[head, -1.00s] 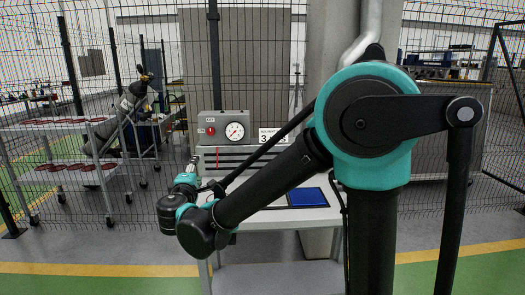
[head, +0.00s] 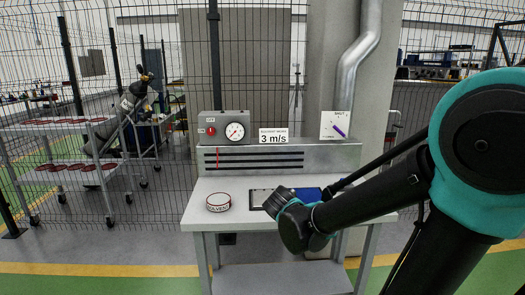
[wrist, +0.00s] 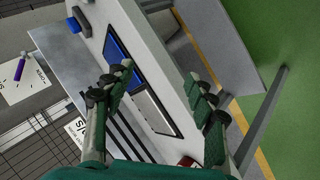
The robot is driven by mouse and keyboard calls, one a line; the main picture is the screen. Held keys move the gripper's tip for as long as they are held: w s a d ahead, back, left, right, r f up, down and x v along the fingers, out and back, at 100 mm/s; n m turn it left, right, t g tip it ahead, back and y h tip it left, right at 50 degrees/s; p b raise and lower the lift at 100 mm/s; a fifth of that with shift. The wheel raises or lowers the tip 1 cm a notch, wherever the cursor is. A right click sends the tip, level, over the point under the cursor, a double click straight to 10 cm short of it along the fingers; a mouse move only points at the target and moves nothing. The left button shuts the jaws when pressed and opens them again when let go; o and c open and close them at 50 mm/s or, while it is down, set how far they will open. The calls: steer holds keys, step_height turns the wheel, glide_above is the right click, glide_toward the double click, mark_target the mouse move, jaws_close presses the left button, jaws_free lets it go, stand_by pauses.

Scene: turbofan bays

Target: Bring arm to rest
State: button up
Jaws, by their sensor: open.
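My gripper (wrist: 160,88) is open in the wrist view, its two dark fingers apart with nothing between them. It is above the white workbench (wrist: 188,70), over the dark-framed tray (wrist: 160,105) with a blue section and a grey section. In the head view my arm reaches in from the right, bent low over the right half of the bench (head: 230,185). My gripper's fingers are hidden there behind my wrist. The blue section (head: 307,194) shows partly behind my arm.
A round red-and-white tin (head: 218,202) stands on the bench's left. A metal duct (head: 360,65) rises at right.

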steer(key=s+d+f+m+g+y, duration=0.2)
steer(key=s+d+f+m, duration=0.1)
steer(key=s+f, duration=0.2)
steer(key=s+d+f+m+g+y, duration=0.2)
steer(key=s+d+f+m, duration=0.1)
steer(key=s, duration=0.7)
steer(key=shift+s+d+f+m, duration=0.25)
steer(key=shift+d+f+m, duration=0.05)
steer(key=shift+f+m, duration=0.55)
